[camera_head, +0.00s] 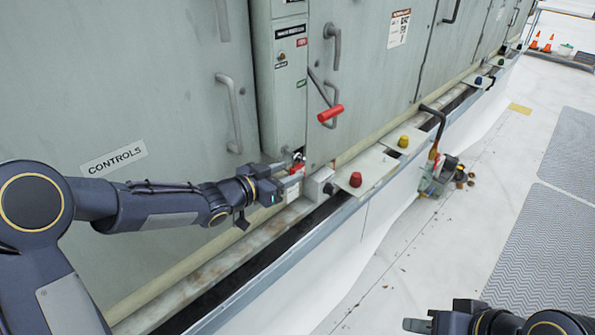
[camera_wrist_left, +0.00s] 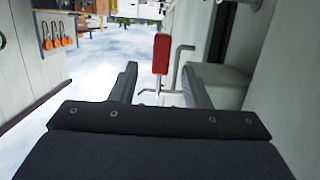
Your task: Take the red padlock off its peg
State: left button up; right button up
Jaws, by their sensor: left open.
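A small red piece (camera_head: 296,167), apparently the red padlock, shows at the foot of the narrow grey panel, partly hidden by my left gripper (camera_head: 289,172). That gripper is open, its fingertips close around or beside the red piece; I cannot tell whether they touch it. The peg cannot be made out. In the left wrist view, the open fingers (camera_wrist_left: 160,88) frame a gap, and a red block (camera_wrist_left: 162,53) shows beyond them; I cannot tell whether it is the padlock or the lever grip. My right gripper (camera_head: 437,316) is at the bottom right, its jaw gap unclear.
A lever with a red grip (camera_head: 330,113) sticks out above my left gripper. Door handles (camera_head: 233,112) stand out from the grey cabinet. A red knob (camera_head: 355,180) and a yellow knob (camera_head: 403,142) sit on the ledge. The white roof floor (camera_head: 440,240) is mostly open.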

aim_at(291, 171)
pick_arm(q)
jog(key=x, duration=0.4)
jog(key=shift+w+d+f, duration=0.1)
jog(key=shift+d+f, duration=0.05)
jog(key=shift+f, duration=0.05)
jog(key=shift+c, duration=0.2)
grip_shut()
